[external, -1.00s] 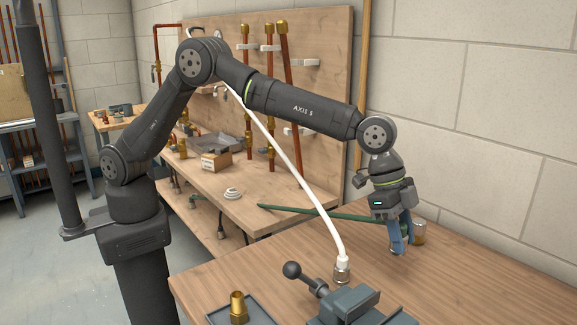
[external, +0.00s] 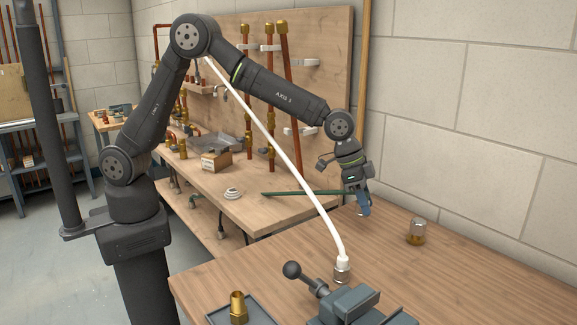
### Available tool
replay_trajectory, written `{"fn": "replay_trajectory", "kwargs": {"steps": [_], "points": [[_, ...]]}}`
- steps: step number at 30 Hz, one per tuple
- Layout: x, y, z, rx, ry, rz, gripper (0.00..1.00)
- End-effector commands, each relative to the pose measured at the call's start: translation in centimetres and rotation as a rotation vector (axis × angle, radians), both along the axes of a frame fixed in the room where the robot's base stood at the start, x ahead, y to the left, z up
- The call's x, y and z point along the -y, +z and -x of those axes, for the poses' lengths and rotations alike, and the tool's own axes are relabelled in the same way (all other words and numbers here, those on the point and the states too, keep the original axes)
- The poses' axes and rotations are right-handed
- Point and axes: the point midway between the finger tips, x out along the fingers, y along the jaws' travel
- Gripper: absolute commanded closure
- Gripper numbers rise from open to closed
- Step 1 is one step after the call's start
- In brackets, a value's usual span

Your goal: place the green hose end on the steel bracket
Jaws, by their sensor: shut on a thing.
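The fingers hide the tip of the hose. I cannot pick out the steel bracket for certain; pale pipe brackets (external: 299,131) are on the upright wooden board behind.
A white hose (external: 290,166) slants down to a metal fitting (external: 342,271) on the front table. A grey vise (external: 350,306), a tray with a brass fitting (external: 238,307) and a small metal-and-brass piece (external: 416,232) are around it.

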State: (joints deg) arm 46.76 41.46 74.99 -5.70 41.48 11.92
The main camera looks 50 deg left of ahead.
Motion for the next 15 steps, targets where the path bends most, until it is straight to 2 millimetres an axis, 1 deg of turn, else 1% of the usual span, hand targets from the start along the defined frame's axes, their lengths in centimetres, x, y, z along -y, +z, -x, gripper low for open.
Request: {"fn": "replay_trajectory", "kwargs": {"steps": [1,2,3,5,6,7,8,9,11,12,14,15], "points": [[-2.9,-0.5,-1.1,-0.003,0.059,-0.001,0.91],[-4.4,-0.8,-1.6,-0.003,0.095,0.001,0.91],[-6.5,-1.2,-2.2,-0.004,0.141,0.0,0.91],[-9.6,-1.8,-3.0,-0.004,0.212,0.002,0.91],[-11.8,-2.2,-3.3,-0.006,0.26,0.002,0.91],[-13.4,-2.5,-3.6,-0.005,0.296,0.003,0.91],[-15.0,-2.8,-3.7,-0.006,0.334,0.004,0.91],[-17.1,-3.2,-3.9,-0.008,0.384,0.004,0.91],[-20.4,-3.8,-3.9,-0.008,0.459,0.006,0.91],[-22.5,-4.2,-3.8,-0.008,0.511,0.007,0.91],[-25.8,-4.7,-3.4,-0.009,0.59,0.009,0.91],[-27.9,-5.1,-3.1,-0.01,0.644,0.01,0.91]]}}
